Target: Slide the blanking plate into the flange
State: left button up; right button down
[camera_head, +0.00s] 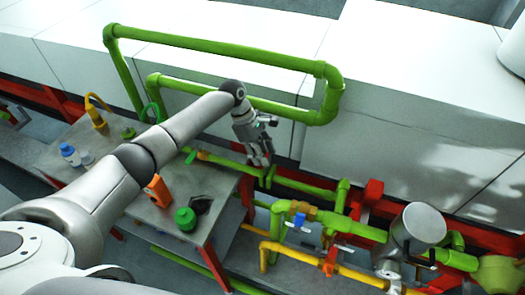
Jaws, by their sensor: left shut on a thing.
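My left gripper (261,161) reaches over the far right corner of the work table and points down at the green pipe line. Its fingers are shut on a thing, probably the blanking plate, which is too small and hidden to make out. The flange (269,178) appears as a green upright rim on the low pipe, just below and right of the fingertips. I cannot tell whether the held thing touches it or sits in its gap. My right gripper is not in view.
The metal table (225,182) bears an orange box (157,190), a green container (186,219), blue-capped bottles (69,154) and a yellow tool (97,115). A raised green pipe loop (230,57) runs behind my arm before white casings (400,95). Yellow pipe (345,271) and valves crowd the right.

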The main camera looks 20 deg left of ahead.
pick_arm(q)
jog(key=shift+f+b, duration=0.45)
jog(key=shift+f, duration=0.9)
jog(key=o, duration=1.2)
jog(key=v, duration=1.2)
